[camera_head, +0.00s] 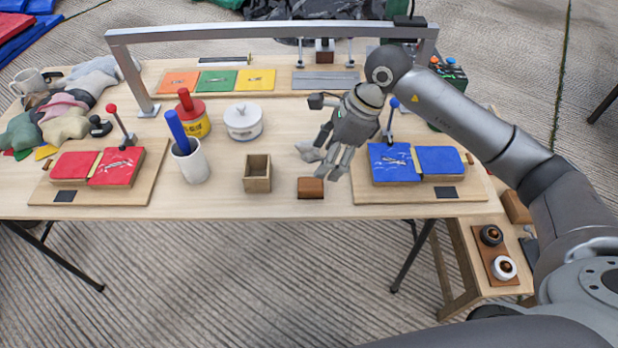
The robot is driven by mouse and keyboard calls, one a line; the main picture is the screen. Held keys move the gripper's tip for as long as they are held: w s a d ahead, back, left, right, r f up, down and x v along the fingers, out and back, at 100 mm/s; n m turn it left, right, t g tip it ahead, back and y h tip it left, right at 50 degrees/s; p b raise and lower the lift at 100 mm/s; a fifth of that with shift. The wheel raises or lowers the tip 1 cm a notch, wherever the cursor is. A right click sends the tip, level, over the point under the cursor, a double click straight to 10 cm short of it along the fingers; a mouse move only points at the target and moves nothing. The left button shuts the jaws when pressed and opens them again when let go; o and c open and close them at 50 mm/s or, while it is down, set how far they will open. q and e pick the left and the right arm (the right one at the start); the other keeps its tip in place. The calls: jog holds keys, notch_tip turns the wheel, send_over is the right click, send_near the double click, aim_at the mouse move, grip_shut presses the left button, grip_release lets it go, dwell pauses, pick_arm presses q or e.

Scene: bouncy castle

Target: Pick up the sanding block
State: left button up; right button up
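A small brown block (311,188), which looks like the sanding block, lies near the front edge of the wooden table (230,205), right of the small wooden box. My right gripper (325,163) reaches in from the right. Its grey fingers point down, spread apart and empty, just behind and above the block. The fingers do not appear to touch the block. My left gripper is not in view.
An open wooden box (257,174) stands left of the block. A board with blue pads (440,160) and a blue-knobbed lever (391,115) is close on the right. A white cup (190,163) and red pads (118,167) are farther left. A grey frame (250,33) spans the table's back.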

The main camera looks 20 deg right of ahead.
aim_at(310, 183)
jog(key=x, duration=0.3)
jog(key=shift+s+a+f, duration=0.1)
jog(key=shift+a+f, duration=0.1)
jog(key=shift+a, duration=0.05)
jog(key=x, duration=0.2)
jog(key=p+x, duration=0.1)
jog(key=x, duration=0.2)
jog(key=shift+d, duration=0.25)
jog(key=shift+a+f, duration=0.1)
jog(key=shift+f, duration=0.3)
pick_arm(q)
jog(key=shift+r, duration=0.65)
pick_arm(e)
jog(key=shift+c, duration=0.5)
jog(key=shift+r, duration=0.1)
jog(key=c, duration=1)
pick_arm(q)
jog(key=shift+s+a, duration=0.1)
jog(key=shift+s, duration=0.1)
pick_arm(e)
jog(key=shift+r, duration=0.1)
